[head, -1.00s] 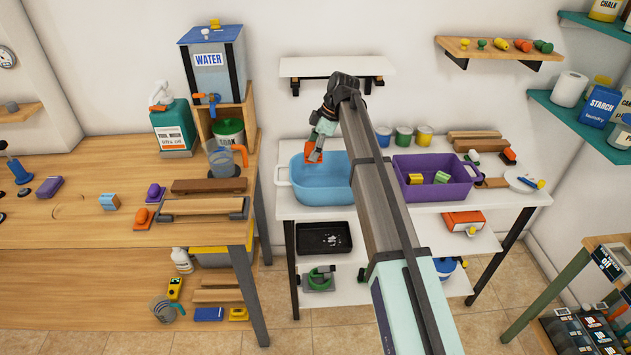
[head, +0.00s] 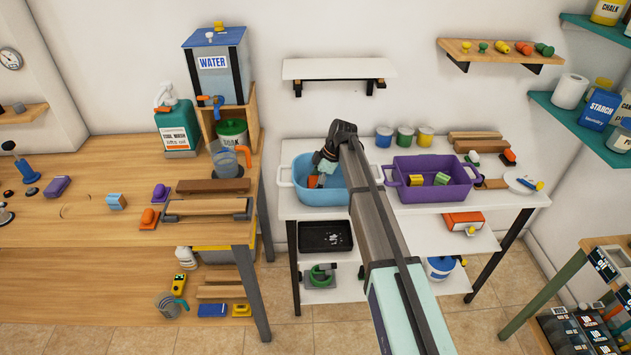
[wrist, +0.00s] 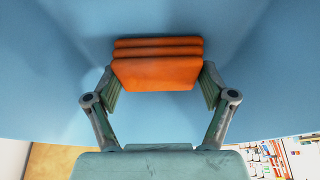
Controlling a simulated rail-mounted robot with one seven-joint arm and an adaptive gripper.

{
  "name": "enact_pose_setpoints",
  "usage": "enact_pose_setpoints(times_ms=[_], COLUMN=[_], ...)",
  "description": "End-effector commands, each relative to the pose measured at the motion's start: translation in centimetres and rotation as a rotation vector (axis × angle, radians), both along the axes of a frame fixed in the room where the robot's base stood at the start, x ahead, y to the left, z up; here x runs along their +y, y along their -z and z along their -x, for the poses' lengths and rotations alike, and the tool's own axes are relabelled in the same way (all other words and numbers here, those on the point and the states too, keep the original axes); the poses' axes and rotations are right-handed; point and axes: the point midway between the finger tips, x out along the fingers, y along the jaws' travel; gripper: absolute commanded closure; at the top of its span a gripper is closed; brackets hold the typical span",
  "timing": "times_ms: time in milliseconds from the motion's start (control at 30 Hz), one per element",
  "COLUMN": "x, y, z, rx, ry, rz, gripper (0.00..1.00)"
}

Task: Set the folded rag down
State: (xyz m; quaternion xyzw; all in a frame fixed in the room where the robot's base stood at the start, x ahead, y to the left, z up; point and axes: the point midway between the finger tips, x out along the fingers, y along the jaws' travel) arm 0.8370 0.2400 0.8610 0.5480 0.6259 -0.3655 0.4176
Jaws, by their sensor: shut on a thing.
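The folded rag is an orange, layered block; it fills the space between my fingers in the wrist view (wrist: 157,66). In the head view a small part of the rag (head: 312,182) shows beside my gripper (head: 320,180). My gripper is shut on the rag by its two sides and is lowered into the blue basin (head: 318,197). The basin's blue inner surface surrounds the rag in the wrist view. I cannot tell whether the rag touches the basin's bottom.
A purple bin (head: 435,190) with yellow and green blocks stands right of the basin on the white table. Several small paint pots (head: 404,137) stand behind. A black tray (head: 325,237) lies on the shelf below. My arm crosses between basin and bin.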

Motion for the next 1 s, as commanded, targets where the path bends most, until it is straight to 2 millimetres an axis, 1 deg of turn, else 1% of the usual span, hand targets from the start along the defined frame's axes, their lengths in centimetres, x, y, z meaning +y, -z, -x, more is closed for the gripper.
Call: enact_pose_setpoints(times_ms=[333,367,400,767,900,1000], x=[0.0,0.0,0.0,0.0,-0.2,-0.7], y=[0.4,0.4,0.3,0.2,-0.4,-1.4], z=[0.0,0.0,0.0,0.0,-0.1,-0.2], rx=[0.0,-0.001,-0.001,0.0,-0.001,-0.003], ry=[0.0,0.0,0.0,0.0,0.0,0.001], rz=[0.0,0.0,0.0,0.0,0.0,0.0], gripper=[0.47,0.14,0.0,0.0,0.0,0.0])
